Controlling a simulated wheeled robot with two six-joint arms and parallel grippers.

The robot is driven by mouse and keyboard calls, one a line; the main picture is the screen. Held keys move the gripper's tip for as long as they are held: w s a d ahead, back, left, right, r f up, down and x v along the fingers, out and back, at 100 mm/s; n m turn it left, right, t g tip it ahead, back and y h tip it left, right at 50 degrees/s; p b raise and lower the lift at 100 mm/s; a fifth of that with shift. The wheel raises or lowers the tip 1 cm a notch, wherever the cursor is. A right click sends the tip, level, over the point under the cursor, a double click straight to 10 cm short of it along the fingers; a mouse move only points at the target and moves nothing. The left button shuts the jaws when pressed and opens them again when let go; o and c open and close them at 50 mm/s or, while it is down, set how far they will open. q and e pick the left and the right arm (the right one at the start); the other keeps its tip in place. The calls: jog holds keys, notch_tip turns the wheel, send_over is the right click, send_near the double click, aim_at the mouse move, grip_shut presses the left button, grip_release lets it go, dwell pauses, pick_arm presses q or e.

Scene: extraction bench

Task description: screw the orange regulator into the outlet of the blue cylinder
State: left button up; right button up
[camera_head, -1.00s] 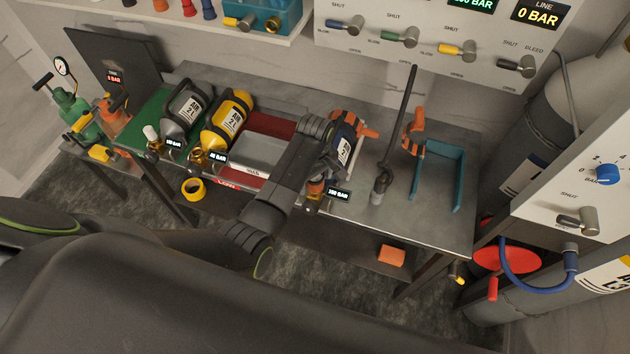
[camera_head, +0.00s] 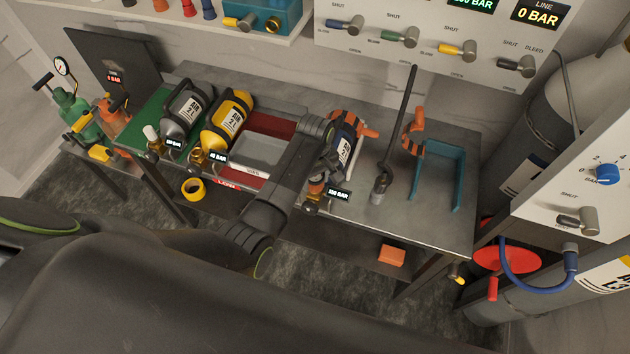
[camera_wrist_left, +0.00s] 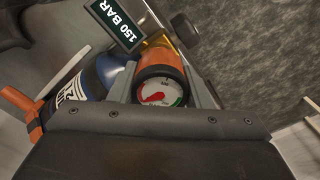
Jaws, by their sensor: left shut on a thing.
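The blue cylinder (camera_head: 346,142) lies on the bench with its valve end towards me, in an orange-ended cradle. It also shows at the left of the left wrist view (camera_wrist_left: 88,82). The orange regulator (camera_wrist_left: 158,68), with a round white gauge, sits between the fingers of my left gripper (camera_wrist_left: 162,88), which is shut on it. The regulator is right against the cylinder's brass valve (camera_wrist_left: 155,43); how far it is threaded in is hidden. In the head view my left gripper (camera_head: 320,178) is at the cylinder's valve end and largely covers the regulator. My right gripper is not in view.
A pressure tag (camera_head: 338,194) sticks out beside the valve. A yellow cylinder (camera_head: 228,118) and a grey cylinder (camera_head: 183,108) lie to the left. A dark upright rod (camera_head: 396,135) and a teal frame (camera_head: 458,185) stand to the right. The bench front right is clear.

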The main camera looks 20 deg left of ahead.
pick_arm(q)
jog(key=m, duration=0.6)
jog(key=shift+m, duration=0.3)
jog(key=m, duration=0.6)
jog(key=shift+m, duration=0.3)
jog(key=m, duration=0.6)
jog(key=shift+m, duration=0.3)
jog(key=m, duration=0.5)
jog(key=shift+m, duration=0.3)
jog(key=o, duration=1.1)
